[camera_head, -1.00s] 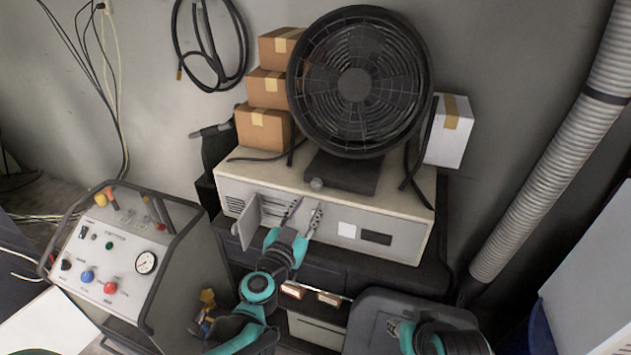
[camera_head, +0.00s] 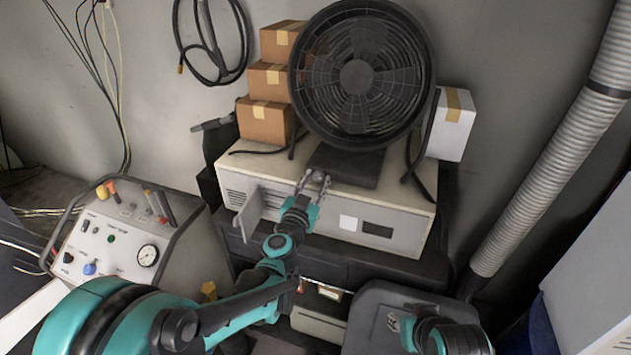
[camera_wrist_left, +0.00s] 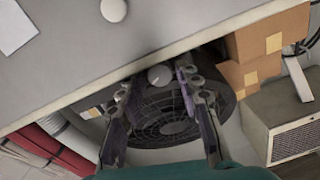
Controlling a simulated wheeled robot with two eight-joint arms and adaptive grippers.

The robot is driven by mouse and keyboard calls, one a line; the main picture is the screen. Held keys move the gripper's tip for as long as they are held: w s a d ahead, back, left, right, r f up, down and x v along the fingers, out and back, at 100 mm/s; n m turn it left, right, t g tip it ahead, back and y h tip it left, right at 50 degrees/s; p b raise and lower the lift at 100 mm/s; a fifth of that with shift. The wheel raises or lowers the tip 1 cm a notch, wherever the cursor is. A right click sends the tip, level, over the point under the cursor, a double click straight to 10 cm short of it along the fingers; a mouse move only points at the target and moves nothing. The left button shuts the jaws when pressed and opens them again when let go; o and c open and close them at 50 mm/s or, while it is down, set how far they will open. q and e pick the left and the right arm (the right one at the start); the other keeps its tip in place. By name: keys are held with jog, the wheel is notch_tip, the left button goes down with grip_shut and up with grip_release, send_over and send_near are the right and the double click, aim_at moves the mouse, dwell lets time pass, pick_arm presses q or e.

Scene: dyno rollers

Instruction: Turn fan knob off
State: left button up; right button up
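The black fan (camera_head: 357,77) stands on its dark base (camera_head: 345,168) on top of a beige cabinet (camera_head: 390,212). My left gripper (camera_head: 314,181) is at the front of the fan base, its two fingers spread. In the head view the fingers mostly cover the knob. In the left wrist view the round grey fan knob (camera_wrist_left: 159,75) shows between the open fingertips (camera_wrist_left: 155,86), with the fan grille beyond it. I cannot tell whether a finger touches the knob. My right arm is low at the bottom right; its gripper (camera_head: 394,323) is small and dark.
A small open door (camera_head: 248,214) sticks out from the cabinet front, left of my left arm. Cardboard boxes (camera_head: 265,122) stand left of the fan and a white box (camera_head: 450,125) right of it. A control panel (camera_head: 115,240) is at the left. A large ribbed duct (camera_head: 545,160) rises at the right.

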pick_arm(q)
grip_shut()
jog(key=shift+n, duration=2.2)
